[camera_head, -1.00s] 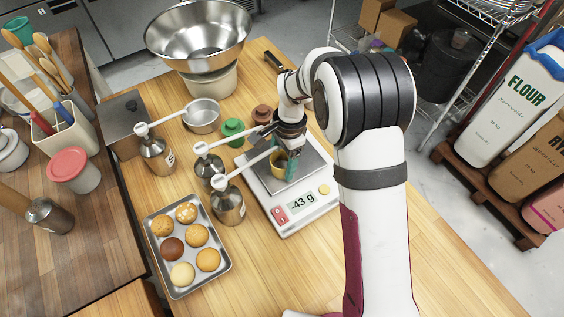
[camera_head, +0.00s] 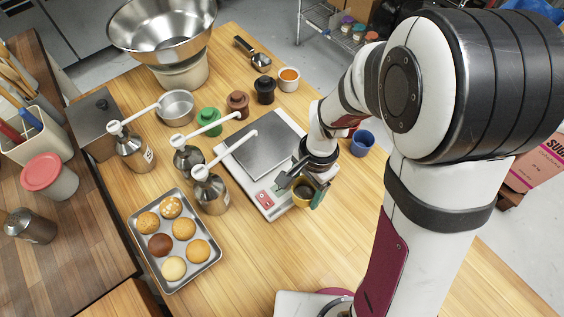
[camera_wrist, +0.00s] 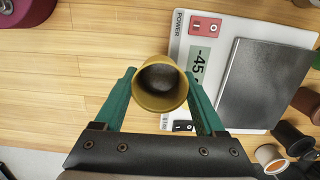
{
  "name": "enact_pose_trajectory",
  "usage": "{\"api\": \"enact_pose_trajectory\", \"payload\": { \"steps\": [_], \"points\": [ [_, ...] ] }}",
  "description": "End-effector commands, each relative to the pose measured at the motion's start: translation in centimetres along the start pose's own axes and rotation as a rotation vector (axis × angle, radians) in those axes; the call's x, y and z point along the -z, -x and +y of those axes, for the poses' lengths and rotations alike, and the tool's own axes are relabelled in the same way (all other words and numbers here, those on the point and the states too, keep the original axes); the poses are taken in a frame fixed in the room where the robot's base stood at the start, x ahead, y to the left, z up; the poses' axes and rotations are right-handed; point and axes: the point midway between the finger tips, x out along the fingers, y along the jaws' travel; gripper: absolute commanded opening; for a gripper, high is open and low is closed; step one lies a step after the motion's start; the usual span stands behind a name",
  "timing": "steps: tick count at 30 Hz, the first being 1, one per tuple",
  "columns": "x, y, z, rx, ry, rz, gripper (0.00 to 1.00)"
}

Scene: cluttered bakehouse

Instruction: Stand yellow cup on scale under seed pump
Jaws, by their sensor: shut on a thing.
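My gripper (camera_head: 308,188) is shut on the yellow cup (camera_head: 302,195), its green fingers on either side of the cup. The cup also shows in the wrist view (camera_wrist: 160,86), mouth facing the camera, its inside dark; I cannot tell what is in it. It is held at the scale's near right end, overlapping the scale's edge in the wrist view. The scale (camera_head: 238,160) has a bare dark plate (camera_wrist: 262,85); its display (camera_wrist: 199,62) reads about -45. Three pump bottles (camera_head: 135,152), (camera_head: 188,160), (camera_head: 212,192) stand left of the scale. I cannot tell which holds seeds.
The nearest pump's white spout (camera_head: 236,148) reaches over the scale plate. A tray of buns (camera_head: 207,268) lies in front left. Green (camera_head: 209,121), brown (camera_head: 238,103) and black (camera_head: 264,90) jars stand behind the scale. A blue cup (camera_head: 362,142) is right.

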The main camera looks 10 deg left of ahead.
Motion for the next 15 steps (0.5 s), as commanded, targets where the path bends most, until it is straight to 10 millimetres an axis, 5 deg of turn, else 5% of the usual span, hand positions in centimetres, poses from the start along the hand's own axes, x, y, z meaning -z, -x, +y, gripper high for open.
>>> {"api": "enact_pose_trajectory", "payload": {
  "steps": [15],
  "points": [
    [-0.2, 0.0, -13.8, -0.002, 0.005, 0.001, 0.07]
  ]
}}
